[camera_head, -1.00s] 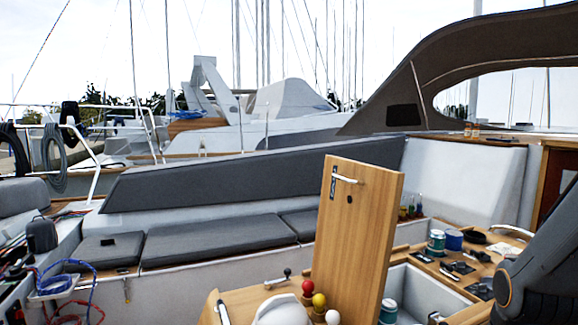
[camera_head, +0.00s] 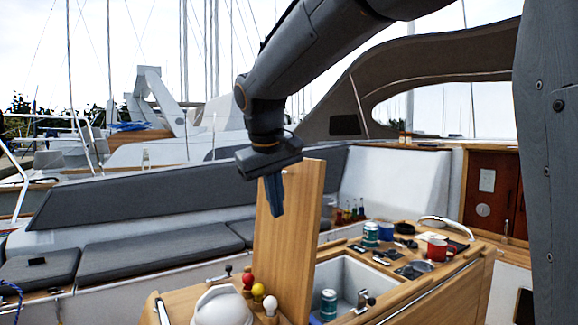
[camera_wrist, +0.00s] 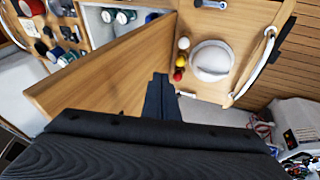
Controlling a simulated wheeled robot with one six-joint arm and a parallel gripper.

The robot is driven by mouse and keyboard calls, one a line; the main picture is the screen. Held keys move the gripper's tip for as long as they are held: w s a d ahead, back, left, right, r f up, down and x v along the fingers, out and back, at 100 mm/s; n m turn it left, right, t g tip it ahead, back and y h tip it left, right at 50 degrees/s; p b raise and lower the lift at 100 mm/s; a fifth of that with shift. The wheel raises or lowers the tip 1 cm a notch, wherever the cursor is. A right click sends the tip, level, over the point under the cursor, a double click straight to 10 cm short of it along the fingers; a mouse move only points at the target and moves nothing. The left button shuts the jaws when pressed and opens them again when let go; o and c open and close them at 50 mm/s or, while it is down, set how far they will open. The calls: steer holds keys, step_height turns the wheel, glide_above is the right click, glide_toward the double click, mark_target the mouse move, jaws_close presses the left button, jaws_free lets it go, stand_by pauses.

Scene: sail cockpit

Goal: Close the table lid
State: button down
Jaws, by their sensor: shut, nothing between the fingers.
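The wooden table lid (camera_head: 301,235) stands open and upright beside the light-walled table compartment (camera_head: 352,278). In the wrist view the lid (camera_wrist: 110,68) runs diagonally, with the open compartment beyond it. My gripper (camera_head: 275,210) is shut and empty, pointing down at the lid's left side near its upper part. It overlaps the lid's upper left edge in the head view, and I cannot tell if it touches. In the wrist view my gripper (camera_wrist: 160,80) is beside the lid's face, on the side away from the compartment.
A teal can (camera_head: 328,305) stands in the compartment. Cans, a red mug (camera_head: 437,249) and small items cover the table's right part. Red, yellow and white balls and a white dome (camera_head: 222,306) are left of the lid. Grey bench cushions (camera_head: 140,254) lie behind.

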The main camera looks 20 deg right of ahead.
step_height(320, 180, up, 19)
steer(key=a+t+h+b, duration=0.2)
steer(key=shift+m, duration=0.3)
steer(key=shift+w+d+f+p, duration=0.55)
steer(key=shift+w+d+f, duration=0.45)
steer(key=shift+d+f, duration=0.3)
steer(key=shift+w+d+f+p, duration=0.55)
steer(key=shift+w+d+f, duration=0.5)
steer(key=shift+f, duration=0.4)
steer(key=shift+w+d+f+p, duration=0.55)
steer(key=shift+w+d+f, duration=0.4)
steer(key=shift+d+f, duration=0.4)
